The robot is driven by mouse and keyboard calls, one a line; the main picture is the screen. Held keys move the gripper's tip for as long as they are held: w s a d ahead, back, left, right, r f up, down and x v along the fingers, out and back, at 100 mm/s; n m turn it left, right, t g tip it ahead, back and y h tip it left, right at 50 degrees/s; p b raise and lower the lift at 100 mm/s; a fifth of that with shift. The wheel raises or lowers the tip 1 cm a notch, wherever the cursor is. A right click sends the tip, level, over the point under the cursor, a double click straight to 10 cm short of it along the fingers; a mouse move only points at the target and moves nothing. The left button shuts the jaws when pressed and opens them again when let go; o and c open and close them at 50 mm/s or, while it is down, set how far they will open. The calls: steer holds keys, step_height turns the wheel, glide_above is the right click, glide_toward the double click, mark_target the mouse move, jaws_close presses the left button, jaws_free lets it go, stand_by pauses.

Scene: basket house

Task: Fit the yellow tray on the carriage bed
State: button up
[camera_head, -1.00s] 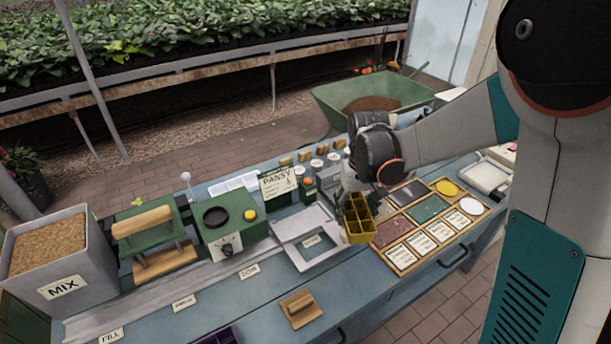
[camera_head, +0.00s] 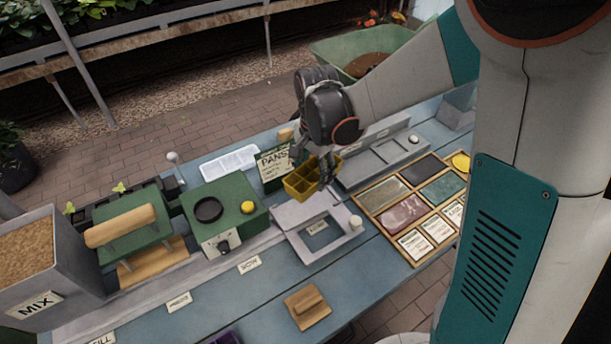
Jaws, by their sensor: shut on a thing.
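The yellow tray (camera_head: 301,184), divided into several compartments, is held by my gripper (camera_head: 325,172) at its right side. The gripper is shut on it, with the fingers partly hidden by the tray and wrist. The tray is over the back edge of the grey carriage (camera_head: 290,217), slightly tilted in the picture. The carriage is a flat grey frame with a rectangular opening and a small label, and its bed looks empty at the front. I cannot tell whether the tray touches the carriage.
A sign reading PANS (camera_head: 274,165) stands just behind the tray. A green machine with a yellow button (camera_head: 225,218) is to the left. A wooden sample rack (camera_head: 405,210) is to the right. A wooden block with a handle (camera_head: 307,306) lies in front.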

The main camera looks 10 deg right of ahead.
steer(key=shift+s+a+f+m, duration=0.2)
steer(key=shift+a+m, duration=0.35)
steer(key=shift+m, duration=0.15)
steer(key=shift+s+a+f+m, duration=0.2)
steer(key=shift+a+m, duration=0.3)
steer(key=shift+m, duration=0.2)
steer(key=shift+f+b, duration=2.85)
steer(key=shift+f, duration=0.8)
steer(key=shift+f+b, duration=0.55)
steer(key=shift+f, duration=0.15)
steer(key=o, duration=1.1)
steer(key=o, duration=0.5)
steer(key=shift+r, duration=0.15)
